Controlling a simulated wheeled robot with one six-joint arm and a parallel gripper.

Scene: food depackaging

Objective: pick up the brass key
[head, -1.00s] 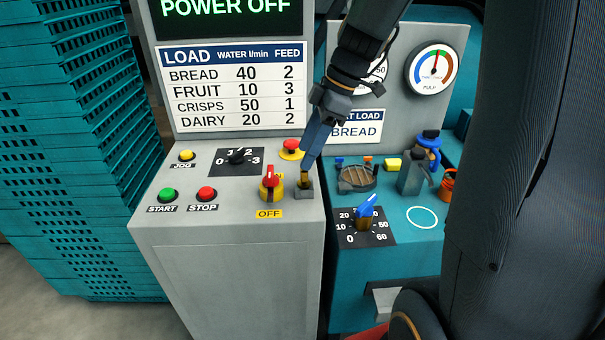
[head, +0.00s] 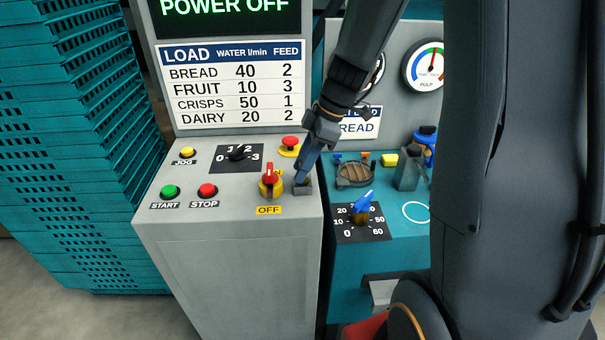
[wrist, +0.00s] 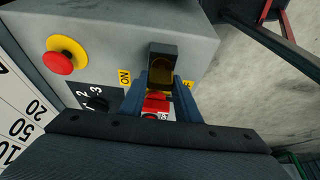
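The brass key (wrist: 162,68) shows only as a dim brass-brown patch at the small dark grey holder (wrist: 163,49) in the wrist view; its outline is unclear. In the head view the holder (head: 302,189) sits at the right front of the grey console, and the key is hidden by my fingers. My gripper (wrist: 162,82) has its two blue fingers apart, one on each side of the holder's near end. In the head view my gripper (head: 303,178) points down at the holder. I cannot tell whether a finger touches the key.
A red rotary switch on a yellow base (head: 270,184) stands close left of the holder. A red mushroom button (head: 290,142) is behind it. Green start (head: 170,191) and red stop (head: 207,190) buttons are further left. A teal cabinet with a blue-handled dial (head: 362,207) is right.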

